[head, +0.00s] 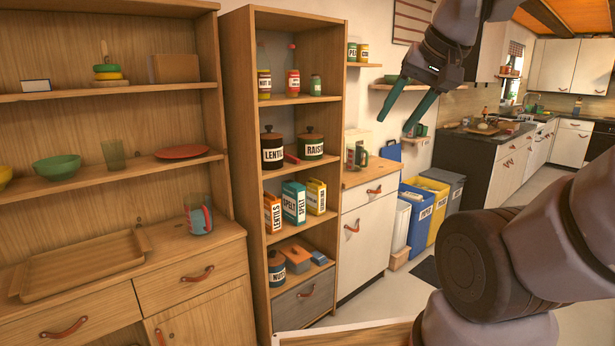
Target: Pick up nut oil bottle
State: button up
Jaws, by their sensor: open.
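A bottle with a white label that seems to read "NUT OI" (264,84) stands upright at the left of the tall shelf's upper compartment. It has a yellowish body and a clear neck. Beside it on the same shelf stand a red bottle (293,83) and a small green jar (315,86). My gripper (397,125) is at the upper right, in front of the kitchen and to the right of the tall shelf. Its two green fingers are apart and point down, with nothing between them. It is well away from the bottle.
The tall shelf (240,130) has side walls and boards around each compartment. Lower compartments hold labelled jars (272,151) and boxes (294,203). A wooden hutch (216,60) stands on the left. Wall shelves (362,65) and a cabinet (365,225) stand right of the tall shelf.

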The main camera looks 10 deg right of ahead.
aim_at(263, 63)
jog(key=i+z, duration=0.45)
jog(key=i, duration=0.25)
jog(key=i+l+u, duration=0.2)
jog(key=u, duration=0.2)
jog(key=i+l+u, duration=0.2)
jog(key=u, duration=0.2)
jog(key=j+u, duration=0.1)
jog(key=u, duration=0.3)
jog(key=i+j+u, duration=0.1)
jog(key=u, duration=0.25)
jog(key=i+u, duration=0.1)
jog(key=u, duration=0.3)
jog(key=i+j, duration=0.15)
jog(key=i, duration=0.05)
